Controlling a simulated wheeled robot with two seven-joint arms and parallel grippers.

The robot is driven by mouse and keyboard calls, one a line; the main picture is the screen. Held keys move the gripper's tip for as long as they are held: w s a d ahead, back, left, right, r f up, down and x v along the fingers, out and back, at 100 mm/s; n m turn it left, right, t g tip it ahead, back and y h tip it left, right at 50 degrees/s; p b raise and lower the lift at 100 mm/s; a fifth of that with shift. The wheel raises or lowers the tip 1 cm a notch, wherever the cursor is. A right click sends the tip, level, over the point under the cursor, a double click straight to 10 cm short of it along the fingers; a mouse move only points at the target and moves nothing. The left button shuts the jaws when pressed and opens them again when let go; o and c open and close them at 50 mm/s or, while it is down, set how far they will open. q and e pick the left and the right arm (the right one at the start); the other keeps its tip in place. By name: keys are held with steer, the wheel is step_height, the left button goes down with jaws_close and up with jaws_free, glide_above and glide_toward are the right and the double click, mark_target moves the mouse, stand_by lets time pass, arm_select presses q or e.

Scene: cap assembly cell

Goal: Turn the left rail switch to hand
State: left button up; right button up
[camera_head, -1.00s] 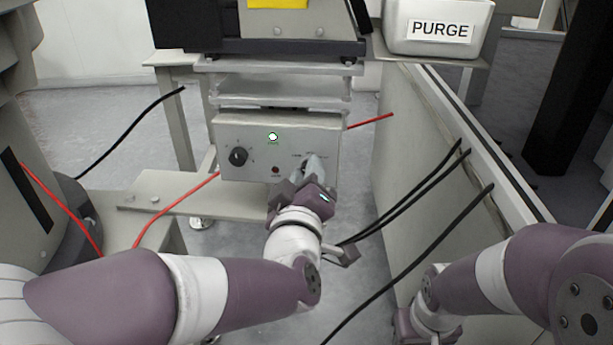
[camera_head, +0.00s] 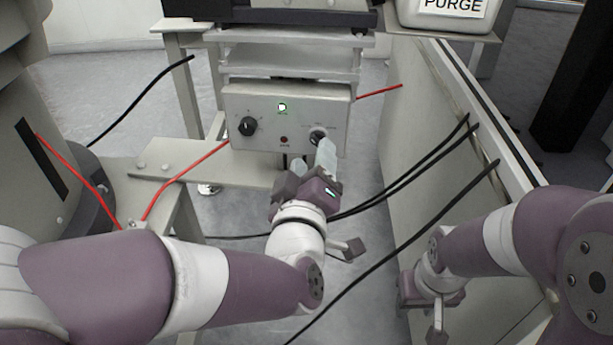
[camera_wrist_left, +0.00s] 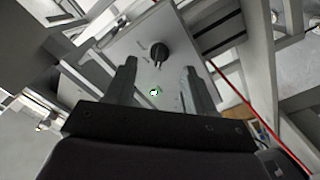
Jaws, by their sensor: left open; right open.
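A grey control box (camera_head: 240,104) hangs under the shelf in the head view. Its face has a black knob (camera_head: 248,126) on the left, a lamp (camera_head: 282,106) showing green at top middle, and a small red button (camera_head: 284,139). A rotary switch (camera_head: 317,137) with small labels, too small to read, sits at the right. My left gripper (camera_head: 312,160) is open just below and in front of that switch; one fingertip overlaps its lower edge. In the left wrist view, a black knob (camera_wrist_left: 158,51) shows beyond and between the open fingers. My right gripper (camera_head: 432,300) is low at the right, open, far from the box.
A grey bench panel (camera_head: 400,150) stands right of the box, with black cables (camera_head: 440,160) running down from it. A red cable (camera_head: 185,178) passes left of the box. A metal bracket plate (camera_head: 160,165) is at left. A PURGE bin (camera_head: 450,8) is above.

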arm_select(q)
steer(key=s+a+p, duration=0.1)
steer(key=s+p, duration=0.1)
steer(key=s, duration=0.6)
steer(key=shift+s+p, duration=0.2)
steer(key=shift+p, duration=0.15)
arm_select(e)
step_height(320, 180, up, 4)
steer(key=shift+f, duration=0.1)
